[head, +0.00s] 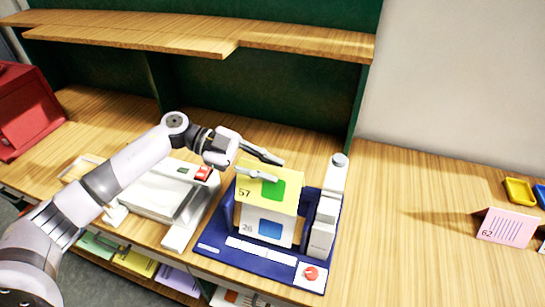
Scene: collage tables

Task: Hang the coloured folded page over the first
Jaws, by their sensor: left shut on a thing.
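My left gripper (279,170) is shut on the top edge of a yellow folded page (253,205) marked 57, with a green patch on its front. A white folded page (254,227), marked 26 with a blue patch, shows directly below it. The yellow page covers the upper part of the white one. I cannot tell whether the two touch. Both are at the blue-based stand (222,255), which has a white upright block (324,225) at its right and a red knob (311,273) at the front. My right gripper is not in view.
A white machine (165,195) with a red part stands left of the stand. A pink folded page (508,227) marked 62 and a yellow tray (519,191) are at the right. A wooden shelf (200,33) overhangs the back. The table right of the stand is clear.

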